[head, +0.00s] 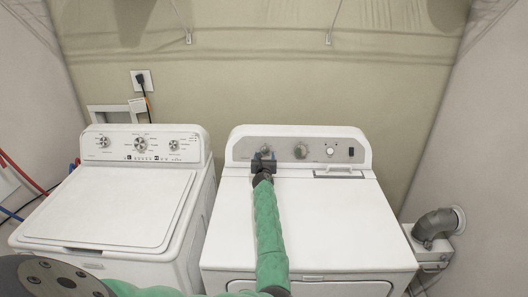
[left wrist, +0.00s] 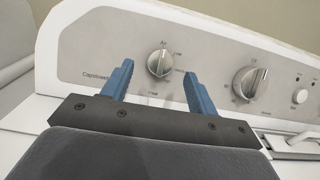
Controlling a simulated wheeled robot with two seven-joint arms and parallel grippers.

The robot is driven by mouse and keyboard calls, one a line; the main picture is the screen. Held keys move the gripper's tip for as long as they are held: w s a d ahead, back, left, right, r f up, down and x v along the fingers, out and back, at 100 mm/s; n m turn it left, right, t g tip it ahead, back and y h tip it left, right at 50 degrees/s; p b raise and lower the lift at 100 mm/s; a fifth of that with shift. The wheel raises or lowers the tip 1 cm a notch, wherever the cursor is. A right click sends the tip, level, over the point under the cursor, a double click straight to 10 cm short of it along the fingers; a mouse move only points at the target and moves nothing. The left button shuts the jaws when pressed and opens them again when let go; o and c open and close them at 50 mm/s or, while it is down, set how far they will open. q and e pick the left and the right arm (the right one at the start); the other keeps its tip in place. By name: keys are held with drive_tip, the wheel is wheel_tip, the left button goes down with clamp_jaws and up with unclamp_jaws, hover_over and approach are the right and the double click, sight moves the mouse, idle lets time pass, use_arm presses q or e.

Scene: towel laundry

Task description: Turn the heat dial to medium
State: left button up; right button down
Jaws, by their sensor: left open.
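The dryer (head: 310,222) stands at the right in the head view, with a grey control panel (head: 283,155) along its back. My left gripper (head: 263,157) is open in front of the panel's left dial (head: 265,149), partly covering it. In the left wrist view this silver dial (left wrist: 160,63) sits between and beyond the two blue fingertips of the gripper (left wrist: 158,70), with no clear contact. A larger dial (left wrist: 250,82) is to its right, also seen in the head view (head: 300,151). My right gripper is out of view.
A round white button (head: 330,152) and a dark switch (head: 351,152) are farther right on the panel. The dryer top is clear except for a lint-screen cover (head: 338,173). A washer (head: 110,205) stands at the left. A grey vent pipe (head: 433,225) is at the right.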

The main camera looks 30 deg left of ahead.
sight(265, 151)
use_arm(q)
drive_tip(key=x, duration=0.3)
drive_tip(key=shift+w+p, duration=0.3)
drive_tip(key=shift+p, duration=0.1)
drive_tip(key=shift+w+a, duration=0.2)
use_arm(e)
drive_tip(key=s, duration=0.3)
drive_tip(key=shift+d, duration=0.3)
use_arm(q)
drive_tip(key=c, duration=1)
